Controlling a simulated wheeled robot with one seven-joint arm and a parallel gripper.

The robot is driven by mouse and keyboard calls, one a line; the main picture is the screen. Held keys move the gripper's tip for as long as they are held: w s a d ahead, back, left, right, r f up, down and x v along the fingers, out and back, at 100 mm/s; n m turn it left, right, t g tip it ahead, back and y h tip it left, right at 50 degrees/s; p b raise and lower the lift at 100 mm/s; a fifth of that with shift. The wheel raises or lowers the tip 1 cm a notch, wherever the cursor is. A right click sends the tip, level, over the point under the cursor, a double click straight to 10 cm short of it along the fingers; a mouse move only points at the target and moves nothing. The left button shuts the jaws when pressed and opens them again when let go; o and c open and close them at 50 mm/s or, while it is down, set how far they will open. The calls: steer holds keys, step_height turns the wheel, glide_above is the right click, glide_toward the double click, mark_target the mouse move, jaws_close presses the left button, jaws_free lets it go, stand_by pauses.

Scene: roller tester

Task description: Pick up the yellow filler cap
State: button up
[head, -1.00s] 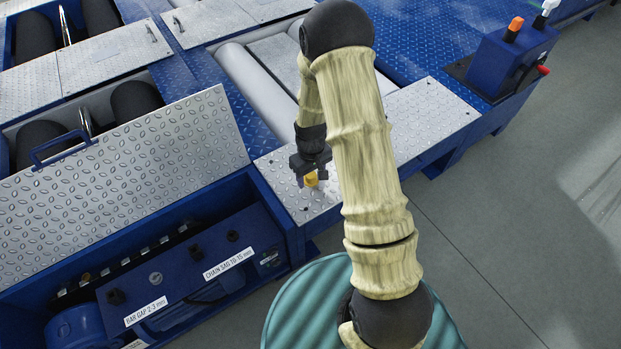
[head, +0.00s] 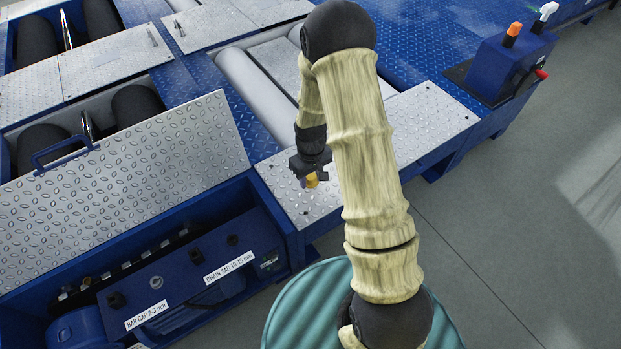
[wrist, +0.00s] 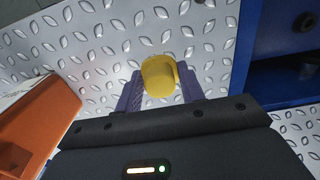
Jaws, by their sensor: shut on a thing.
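The yellow filler cap (wrist: 159,76) is between the two purple-grey fingers of my gripper (wrist: 160,92) in the wrist view. The fingers touch its sides and are shut on it. In the head view the cap (head: 311,180) shows as a small yellow spot at the tip of my gripper (head: 308,182), over the silver tread plate. I cannot tell from these views whether the cap is clear of the plate.
The silver tread plate (head: 290,205) lies under my gripper. An open blue compartment (head: 190,265) with a raised tread-plate lid (head: 120,180) is at left. A blue control box (head: 508,62) with coloured knobs stands at upper right. An orange object (wrist: 35,125) is close at left in the wrist view.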

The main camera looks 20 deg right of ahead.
mark_target(311, 176)
step_height(311, 176, up, 9)
steer(key=p, duration=0.3)
steer(key=shift+f, duration=0.15)
steer(key=shift+w+f+m, duration=0.2)
steer(key=shift+w+m, duration=0.95)
steer(key=shift+m, duration=0.65)
